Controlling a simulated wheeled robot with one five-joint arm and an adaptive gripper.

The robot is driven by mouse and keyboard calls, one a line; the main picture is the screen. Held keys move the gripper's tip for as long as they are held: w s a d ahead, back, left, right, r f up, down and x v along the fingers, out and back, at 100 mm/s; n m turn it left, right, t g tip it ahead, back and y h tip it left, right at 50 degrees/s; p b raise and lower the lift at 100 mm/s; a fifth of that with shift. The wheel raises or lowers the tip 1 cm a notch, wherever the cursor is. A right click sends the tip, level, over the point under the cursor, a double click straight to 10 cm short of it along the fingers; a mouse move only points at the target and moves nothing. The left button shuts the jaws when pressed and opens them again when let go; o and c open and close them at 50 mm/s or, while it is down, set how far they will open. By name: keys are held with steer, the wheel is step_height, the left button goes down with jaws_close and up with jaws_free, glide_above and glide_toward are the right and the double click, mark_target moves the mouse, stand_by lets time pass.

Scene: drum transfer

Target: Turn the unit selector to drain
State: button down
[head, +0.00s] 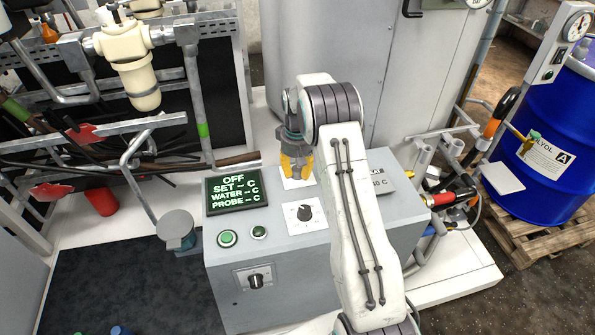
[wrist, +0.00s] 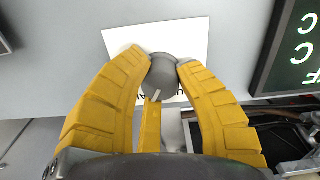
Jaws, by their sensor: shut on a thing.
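My gripper (head: 296,168) points down at the top of the grey control box (head: 225,285), at a white label plate behind the front knob. In the wrist view, the yellow fingertips of my gripper (wrist: 163,70) are closed on both sides of a round dark grey selector knob (wrist: 163,76). The knob has a pale pointer line on its near side. It sits on the white label plate (wrist: 185,38); the lettering is mostly covered by the knob and fingers. In the head view my gripper hides this knob.
The green-lit display (head: 237,190) reads OFF, with SET, WATER and PROBE showing dashes. A black dial knob (head: 304,213) on its own plate and green buttons (head: 228,238) lie nearer. Another knob (head: 256,281) is on the front face. A blue drum (head: 545,150) stands right.

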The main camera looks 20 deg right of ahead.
steer(key=shift+s+f, duration=0.1)
steer(key=shift+f, duration=0.05)
stand_by(0.4)
steer(key=c, duration=0.8)
jaws_free()
steer(key=shift+c, duration=0.2)
step_height(320, 180, up, 12)
